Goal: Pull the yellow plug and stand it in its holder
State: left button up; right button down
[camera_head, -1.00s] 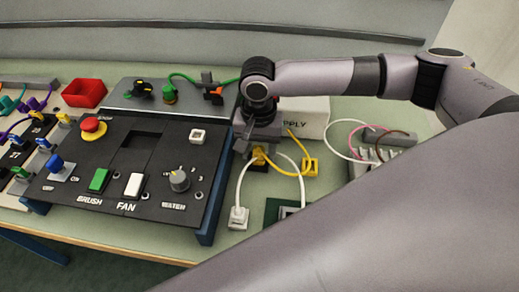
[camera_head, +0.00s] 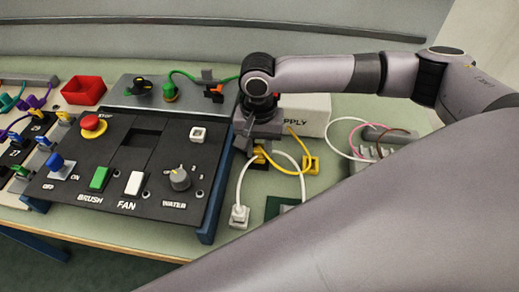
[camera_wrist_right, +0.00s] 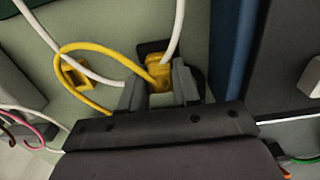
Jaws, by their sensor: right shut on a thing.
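The yellow plug (camera_wrist_right: 158,73) is between the fingers of my right gripper (camera_wrist_right: 160,92), which is shut on it. In the head view the right gripper (camera_head: 258,146) points down beside the black control panel, with a little of the yellow plug (camera_head: 259,157) showing beneath. A dark square socket piece (camera_wrist_right: 152,48) lies right at the plug; I cannot tell whether the plug is still seated in it. A yellow block with a dark opening (camera_head: 311,165), which looks like the holder, stands to the right. It also shows in the wrist view (camera_wrist_right: 75,74). The yellow cord (camera_wrist_right: 92,46) loops from the plug.
A white plug (camera_head: 239,215) stands in front, its white cable (camera_head: 244,178) arching close to the gripper. The black control panel (camera_head: 130,160) is at the left. A white supply box (camera_head: 306,115) stands behind. Pink and white wires (camera_head: 345,135) lie at the right.

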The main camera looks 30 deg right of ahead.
aim_at(260, 147)
jog(key=shift+w+r, duration=0.25)
jog(key=shift+r, duration=0.7)
jog(key=shift+s+r, duration=0.3)
jog(key=shift+r, duration=1.6)
jog(key=shift+d, duration=0.1)
jog(key=s+d, duration=0.7)
jog(key=d, duration=0.2)
jog(key=shift+s+d, duration=0.15)
jog(key=shift+d, duration=0.05)
jog(key=shift+f, duration=0.1)
jog(key=shift+f+b, duration=0.4)
jog(key=shift+f, duration=1.85)
